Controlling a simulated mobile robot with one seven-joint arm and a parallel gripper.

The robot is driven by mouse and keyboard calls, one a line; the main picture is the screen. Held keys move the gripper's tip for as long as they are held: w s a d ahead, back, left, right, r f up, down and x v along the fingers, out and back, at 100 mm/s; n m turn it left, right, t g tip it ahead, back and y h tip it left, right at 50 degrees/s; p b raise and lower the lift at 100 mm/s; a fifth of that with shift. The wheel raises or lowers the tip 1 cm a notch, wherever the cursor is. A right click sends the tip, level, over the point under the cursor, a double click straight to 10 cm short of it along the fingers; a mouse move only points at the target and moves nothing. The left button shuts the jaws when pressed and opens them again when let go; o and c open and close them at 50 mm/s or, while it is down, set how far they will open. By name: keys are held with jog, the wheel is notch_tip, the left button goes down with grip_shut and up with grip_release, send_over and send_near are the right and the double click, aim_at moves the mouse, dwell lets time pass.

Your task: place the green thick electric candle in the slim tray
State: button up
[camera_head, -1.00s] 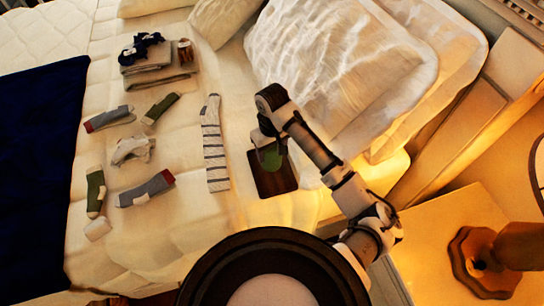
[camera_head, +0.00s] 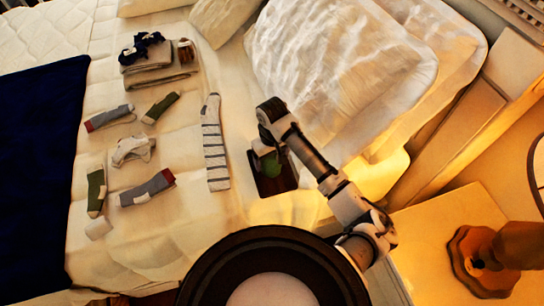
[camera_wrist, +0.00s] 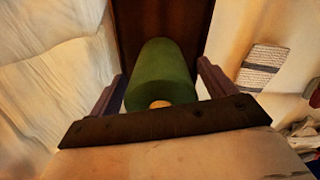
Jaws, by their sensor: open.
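The green thick candle (camera_head: 271,165) is at the slim tray, a dark brown rectangle (camera_head: 284,184) on the bed. In the wrist view the candle (camera_wrist: 163,72) lies between the two fingers, its small orange end toward the camera, with the dark tray (camera_wrist: 160,18) behind it. My gripper (camera_wrist: 162,82) is open, one finger on each side of the candle. In the head view my gripper (camera_head: 267,148) is over the tray's upper part. The candle's contact with the tray is hidden.
A striped sock (camera_head: 214,145) lies just left of the tray, and several other socks (camera_head: 147,188) lie farther left. A large pillow (camera_head: 345,70) is up and right of the tray. Folded cloth with a jar (camera_head: 186,50) is at upper left.

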jog(key=shift+r, duration=0.1)
notch_tip(320, 180, up, 12)
jog(key=shift+r+b, duration=0.1)
jog(key=shift+b, duration=0.35)
